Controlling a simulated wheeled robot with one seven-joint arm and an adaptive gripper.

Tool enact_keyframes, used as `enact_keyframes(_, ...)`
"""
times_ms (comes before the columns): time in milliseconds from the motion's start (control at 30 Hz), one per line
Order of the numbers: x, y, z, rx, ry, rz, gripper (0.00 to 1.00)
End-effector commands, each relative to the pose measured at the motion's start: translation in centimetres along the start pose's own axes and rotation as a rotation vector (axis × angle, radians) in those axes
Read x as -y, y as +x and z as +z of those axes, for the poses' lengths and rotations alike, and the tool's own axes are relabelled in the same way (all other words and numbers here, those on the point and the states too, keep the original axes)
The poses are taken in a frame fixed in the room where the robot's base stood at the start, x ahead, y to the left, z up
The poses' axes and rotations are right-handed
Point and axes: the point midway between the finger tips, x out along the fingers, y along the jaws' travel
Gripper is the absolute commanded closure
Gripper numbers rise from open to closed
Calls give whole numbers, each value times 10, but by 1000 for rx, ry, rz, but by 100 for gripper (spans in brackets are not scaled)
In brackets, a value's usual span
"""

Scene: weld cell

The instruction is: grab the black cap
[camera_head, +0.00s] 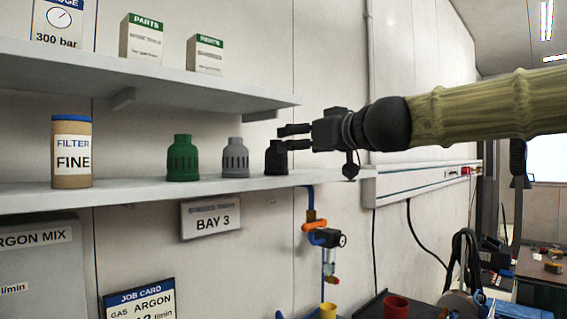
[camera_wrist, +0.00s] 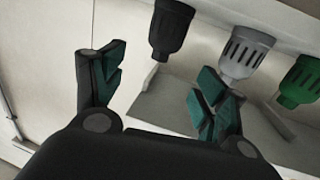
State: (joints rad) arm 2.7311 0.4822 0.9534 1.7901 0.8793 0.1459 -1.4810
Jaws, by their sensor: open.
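The black cap (camera_head: 275,160) stands upright at the right end of the lower shelf, rightmost of three ribbed caps. My gripper (camera_head: 284,138) reaches in from the right, its fingers level with and just above the cap's top; the lower finger partly overlaps the cap in this view. In the wrist view, where the scene looks upside down, the black cap (camera_wrist: 171,28) lies beyond the open, empty fingers of my gripper (camera_wrist: 158,70). It lines up with the gap between them and looks apart from both.
A grey cap (camera_head: 235,160) stands close left of the black one, then a green cap (camera_head: 182,160) and a filter canister (camera_head: 71,155). The upper shelf (camera_head: 130,85) overhangs from the left. A valve assembly (camera_head: 324,240) hangs below the lower shelf (camera_head: 130,190).

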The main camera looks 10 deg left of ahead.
Motion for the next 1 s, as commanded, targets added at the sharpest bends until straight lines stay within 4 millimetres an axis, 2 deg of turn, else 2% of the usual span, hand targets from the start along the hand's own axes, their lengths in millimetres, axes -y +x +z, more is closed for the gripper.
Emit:
enact_keyframes(500, -7, 45, -1, -1, 2, 8, 27)
enact_keyframes(1000, -5, 70, 1, 0, 4, 5, 27)
